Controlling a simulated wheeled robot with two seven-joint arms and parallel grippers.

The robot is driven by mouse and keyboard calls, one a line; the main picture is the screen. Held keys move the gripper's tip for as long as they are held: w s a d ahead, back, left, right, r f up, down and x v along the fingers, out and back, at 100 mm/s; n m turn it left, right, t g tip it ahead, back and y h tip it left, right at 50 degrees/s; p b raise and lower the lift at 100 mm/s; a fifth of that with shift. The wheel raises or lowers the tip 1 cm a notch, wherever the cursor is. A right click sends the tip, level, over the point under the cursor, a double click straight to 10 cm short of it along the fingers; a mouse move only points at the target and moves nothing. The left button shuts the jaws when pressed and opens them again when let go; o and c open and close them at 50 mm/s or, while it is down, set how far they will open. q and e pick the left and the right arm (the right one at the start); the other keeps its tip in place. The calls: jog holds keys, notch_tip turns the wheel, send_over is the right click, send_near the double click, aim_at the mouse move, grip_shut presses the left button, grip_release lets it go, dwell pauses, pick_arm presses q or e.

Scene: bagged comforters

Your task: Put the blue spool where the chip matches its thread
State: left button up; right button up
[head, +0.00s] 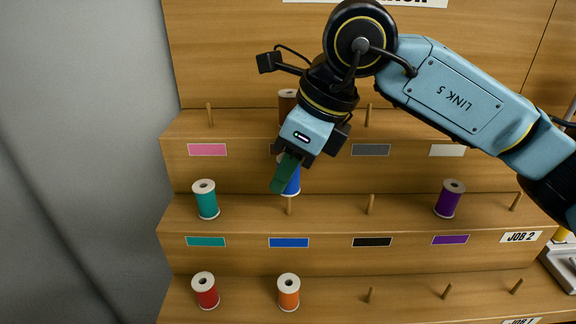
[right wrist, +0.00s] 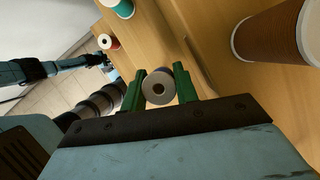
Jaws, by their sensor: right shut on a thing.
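The blue spool (head: 293,181) is between the green fingers of my right gripper (head: 287,174), which is shut on it. It appears just above the bare peg (head: 289,206) on the middle step; whether it touches the peg is unclear. The blue chip (head: 288,242) is on the riser below that peg. In the right wrist view the spool's pale round end (right wrist: 159,87) shows between both fingers of the right gripper (right wrist: 158,90). My left gripper is outside the head view; an arm shows at the left of the wrist view, its end too small to read.
A teal spool (head: 206,200) and a purple spool (head: 449,199) stand on the middle step. A brown spool (head: 287,101) is behind my gripper on the top step. Red (head: 205,291) and orange (head: 288,292) spools stand on the bottom step. The peg above the black chip (head: 372,242) is bare.

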jog(key=shift+f+b, duration=1.25)
jog(key=shift+f, duration=0.1)
dwell(0.4)
jog(key=o, duration=1.3)
jog(key=shift+o, duration=1.2)
jog(key=shift+s, duration=0.1)
jog(key=shift+r, duration=0.1)
jog(key=shift+c, duration=0.7)
jog(key=shift+w+d+r, duration=0.1)
jog(key=shift+w+r, duration=0.05)
jog(key=shift+w, duration=0.05)
jog(key=shift+r, duration=0.35)
jog(key=shift+o, duration=1.3)
jog(key=p+v, duration=0.3)
jog(key=v, duration=0.3)
jog(key=shift+a+r, duration=0.2)
jog(key=shift+r, duration=0.05)
